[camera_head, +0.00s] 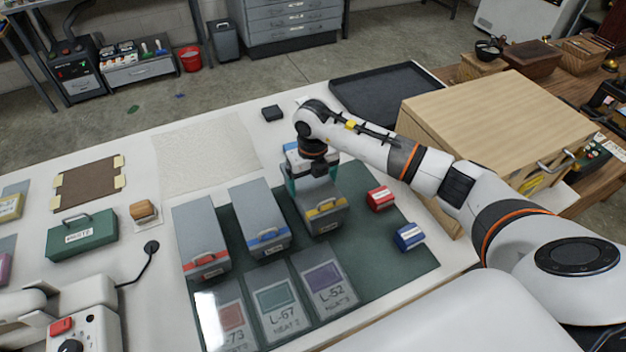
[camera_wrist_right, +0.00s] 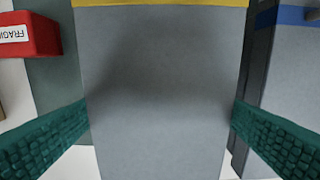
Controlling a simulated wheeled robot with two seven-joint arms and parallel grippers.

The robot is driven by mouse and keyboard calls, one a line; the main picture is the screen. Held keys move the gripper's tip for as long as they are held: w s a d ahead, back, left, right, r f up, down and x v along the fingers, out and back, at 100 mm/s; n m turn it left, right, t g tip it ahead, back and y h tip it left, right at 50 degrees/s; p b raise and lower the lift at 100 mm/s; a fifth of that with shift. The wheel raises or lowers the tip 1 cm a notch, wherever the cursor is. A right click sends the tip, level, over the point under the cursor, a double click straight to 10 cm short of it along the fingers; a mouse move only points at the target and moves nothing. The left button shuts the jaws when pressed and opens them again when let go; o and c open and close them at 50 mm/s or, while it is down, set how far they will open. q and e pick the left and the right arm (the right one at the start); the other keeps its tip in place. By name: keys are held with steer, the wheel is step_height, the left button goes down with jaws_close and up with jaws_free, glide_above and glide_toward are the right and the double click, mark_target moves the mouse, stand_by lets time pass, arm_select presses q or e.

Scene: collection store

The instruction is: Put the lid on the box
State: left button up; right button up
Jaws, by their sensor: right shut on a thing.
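Three long grey boxes stand side by side on a dark green mat (camera_head: 385,262): one with a red band (camera_head: 200,232), one with a blue band (camera_head: 258,212), and one with a yellow band (camera_head: 322,214). My right gripper (camera_head: 312,172) points down at the back of the yellow-banded box. In the right wrist view its green finger pads (camera_wrist_right: 160,112) press on both sides of this grey box (camera_wrist_right: 160,60). I cannot tell a separate lid from the box body. My left gripper is not in view.
A red block (camera_head: 380,198) and a blue block (camera_head: 409,237) lie right of the boxes. Cards lie in front. A wooden case (camera_head: 500,120) stands right and a black tray (camera_head: 385,92) behind. A green box (camera_head: 82,238) stands left.

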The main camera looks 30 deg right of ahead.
steer(key=shift+f+b, duration=1.05)
steer(key=shift+f, duration=0.05)
stand_by(0.8)
steer(key=o, duration=0.7)
steer(key=shift+r, duration=0.15)
step_height(320, 180, up, 12)
steer(key=b, duration=0.2)
steer(key=shift+b, duration=0.35)
